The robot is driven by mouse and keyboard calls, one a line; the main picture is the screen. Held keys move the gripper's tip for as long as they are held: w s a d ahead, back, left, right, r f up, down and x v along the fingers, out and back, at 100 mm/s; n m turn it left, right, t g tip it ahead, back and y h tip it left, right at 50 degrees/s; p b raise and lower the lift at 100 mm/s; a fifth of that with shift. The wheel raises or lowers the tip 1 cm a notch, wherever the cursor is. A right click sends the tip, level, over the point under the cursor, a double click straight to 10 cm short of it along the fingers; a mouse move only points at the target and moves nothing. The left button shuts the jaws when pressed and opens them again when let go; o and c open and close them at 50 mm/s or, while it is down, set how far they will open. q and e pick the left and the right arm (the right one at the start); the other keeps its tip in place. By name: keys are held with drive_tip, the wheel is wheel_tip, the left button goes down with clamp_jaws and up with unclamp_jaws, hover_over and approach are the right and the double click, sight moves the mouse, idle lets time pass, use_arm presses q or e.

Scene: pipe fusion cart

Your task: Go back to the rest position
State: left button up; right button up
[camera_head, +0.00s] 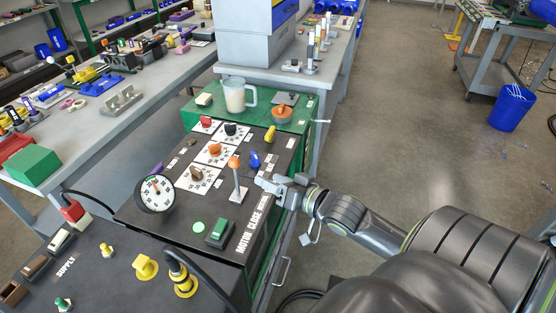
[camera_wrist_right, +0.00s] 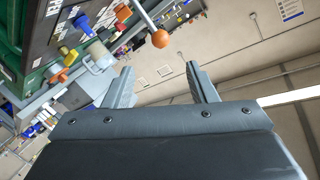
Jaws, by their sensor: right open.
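My right gripper (camera_head: 267,182) is over the right edge of the black control panel (camera_head: 180,225), beside the lever with the orange ball knob (camera_head: 235,163). In the right wrist view my right gripper (camera_wrist_right: 161,70) has its two fingers apart with nothing between them. There the orange ball knob (camera_wrist_right: 160,39) on its metal rod shows beyond the fingertips, apart from them. My left gripper is in neither view.
The cart's panel carries a pressure gauge (camera_head: 154,194), a green button box (camera_head: 219,233) and several knobs. A clear pitcher (camera_head: 239,95) stands on the cart's green top. A long workbench (camera_head: 115,125) runs along the left. The floor (camera_head: 420,140) to the right is mostly open.

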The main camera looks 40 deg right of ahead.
drive_tip(key=shift+s+r, duration=0.1)
drive_tip(key=shift+s, duration=0.45)
drive_tip(key=s+d+f+g+h, duration=0.15)
drive_tip(key=d+f, duration=0.25)
drive_tip(key=f, duration=0.6)
drive_tip(key=d+f+g+h, duration=0.2)
drive_tip(key=d+f, duration=0.2)
drive_tip(key=f, duration=0.6)
drive_tip(key=s+d+f+g+h, duration=0.15)
drive_tip(key=s+f+g, duration=0.4)
drive_tip(key=f, duration=0.85)
drive_tip(key=s+a+f+n+g, duration=0.1)
drive_tip(key=s+a+f, duration=0.3)
drive_tip(key=s, duration=0.5)
drive_tip(key=s+a+f+n+g+y, duration=0.1)
drive_tip(key=s+a+f, duration=0.3)
drive_tip(key=s+f, duration=0.5)
drive_tip(key=s+a+f+n+g, duration=0.2)
drive_tip(key=s+a+f, duration=0.3)
drive_tip(key=s, duration=0.5)
wheel_tip(320, 180, down, 2)
drive_tip(key=shift+s+f+g, duration=0.2)
drive_tip(key=shift+s+g, duration=0.15)
drive_tip(key=shift+g, duration=0.45)
